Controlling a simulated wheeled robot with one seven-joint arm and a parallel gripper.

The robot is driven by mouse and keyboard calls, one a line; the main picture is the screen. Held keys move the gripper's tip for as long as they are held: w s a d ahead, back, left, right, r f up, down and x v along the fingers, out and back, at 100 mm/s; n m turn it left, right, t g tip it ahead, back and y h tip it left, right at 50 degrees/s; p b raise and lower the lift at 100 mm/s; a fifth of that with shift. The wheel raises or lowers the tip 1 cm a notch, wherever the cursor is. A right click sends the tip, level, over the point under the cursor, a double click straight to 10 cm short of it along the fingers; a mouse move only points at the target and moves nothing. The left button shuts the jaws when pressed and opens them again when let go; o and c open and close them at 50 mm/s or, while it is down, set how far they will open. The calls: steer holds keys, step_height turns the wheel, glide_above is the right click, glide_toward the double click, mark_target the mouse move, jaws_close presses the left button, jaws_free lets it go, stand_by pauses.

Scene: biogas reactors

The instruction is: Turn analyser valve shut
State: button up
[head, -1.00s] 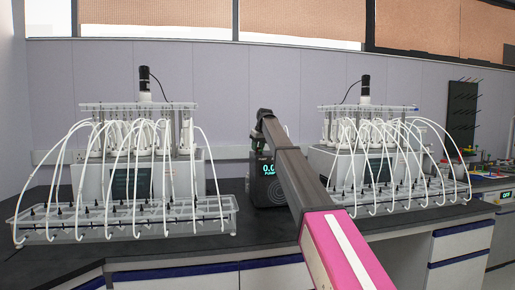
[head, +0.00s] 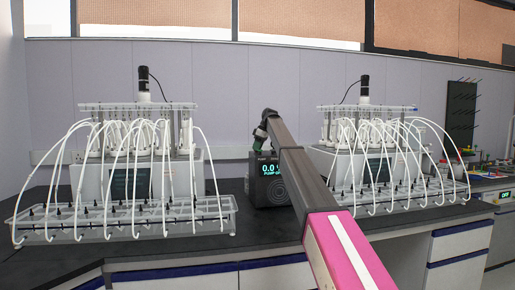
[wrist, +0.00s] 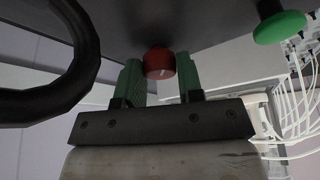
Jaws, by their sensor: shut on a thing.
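In the wrist view a round red knob (wrist: 159,63) with a short white mark sits on a dark panel (wrist: 190,22). My gripper (wrist: 160,78) has its two green fingers on either side of the knob, shut on it. In the head view my gripper (head: 261,132) is at the upper front of a dark pump box (head: 269,190) with a lit display reading about 0.0. The red knob is not visible in the head view. I cannot tell from any label whether this knob is the analyser valve.
A green round knob (wrist: 279,27) is on the panel to the right, and a black curved loop (wrist: 82,60) is close on the left. Racks with white tubes stand left (head: 122,220) and right (head: 400,195) of the pump box on the dark bench (head: 185,255).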

stand_by(0.4)
steer(key=o, duration=0.9)
steer(key=v, duration=1.1)
steer(key=shift+f, duration=0.1)
